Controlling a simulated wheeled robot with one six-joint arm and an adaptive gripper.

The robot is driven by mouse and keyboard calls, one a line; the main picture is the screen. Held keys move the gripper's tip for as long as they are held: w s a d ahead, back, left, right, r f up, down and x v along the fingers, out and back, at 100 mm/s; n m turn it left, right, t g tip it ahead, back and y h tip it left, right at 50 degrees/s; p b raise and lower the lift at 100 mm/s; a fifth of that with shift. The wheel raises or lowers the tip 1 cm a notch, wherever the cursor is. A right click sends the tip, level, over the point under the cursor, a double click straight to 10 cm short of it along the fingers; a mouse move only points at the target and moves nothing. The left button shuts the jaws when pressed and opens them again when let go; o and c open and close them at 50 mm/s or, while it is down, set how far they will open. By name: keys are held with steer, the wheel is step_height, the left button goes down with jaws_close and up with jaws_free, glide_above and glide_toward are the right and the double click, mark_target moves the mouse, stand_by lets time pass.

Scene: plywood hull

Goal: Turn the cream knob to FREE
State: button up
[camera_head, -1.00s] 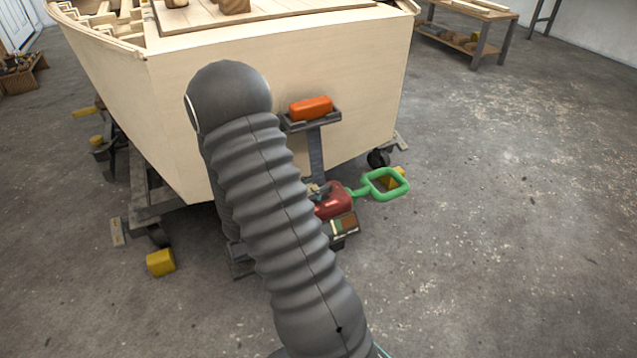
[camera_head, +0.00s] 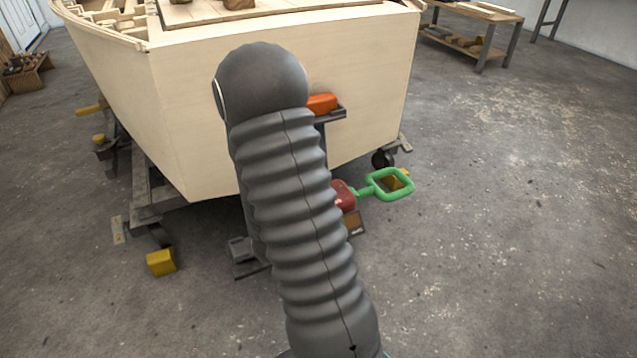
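I see no cream knob; my own grey ribbed arm covers the middle of the view and may hide it. A red box (camera_head: 343,196) with a green loop handle (camera_head: 390,184) shows just right of my arm, low at the hull's end. A brown panel (camera_head: 355,222) sits below the red box, its left part hidden by my arm. My gripper is not in view; it is hidden behind the arm.
The plywood hull (camera_head: 180,110) stands close in front. An orange block (camera_head: 322,104) lies on a small dark shelf right of my arm. Yellow chocks (camera_head: 161,262) lie on the floor. Open floor lies to the right.

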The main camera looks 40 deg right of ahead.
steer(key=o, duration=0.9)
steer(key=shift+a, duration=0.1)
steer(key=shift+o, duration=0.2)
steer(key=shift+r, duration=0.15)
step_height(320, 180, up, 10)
